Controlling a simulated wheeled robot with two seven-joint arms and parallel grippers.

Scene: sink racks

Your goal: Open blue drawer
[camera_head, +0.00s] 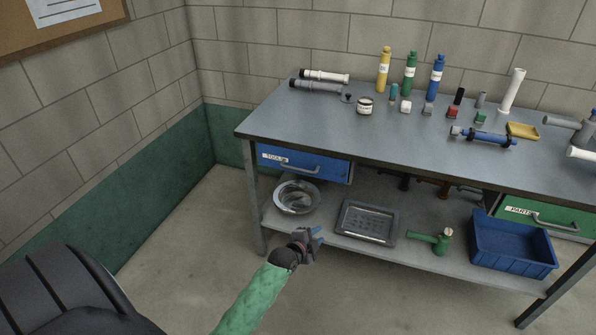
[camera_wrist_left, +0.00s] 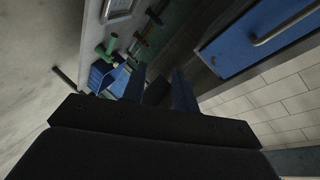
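The blue drawer (camera_head: 330,170) with a white label and a grey bar handle (camera_head: 300,168) hangs under the left end of the workbench. Its front looks flush with the bench, so it appears closed. In the left wrist view, the drawer front (camera_wrist_left: 235,45) and its handle (camera_wrist_left: 284,25) are at the upper right. My left gripper (camera_head: 317,236) is in front of the bench, below the drawer and apart from the handle. Its two blue fingers (camera_wrist_left: 157,84) stand apart with nothing held between them. My right gripper is not in view.
The bench top (camera_head: 300,115) holds bottles, pipes and small items. The lower shelf carries a metal bowl (camera_head: 297,197), a metal tray (camera_head: 366,222), a green hammer-like tool (camera_head: 430,238) and a blue bin (camera_head: 511,247). A green drawer (camera_head: 560,214) is at right. Floor before the bench is clear.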

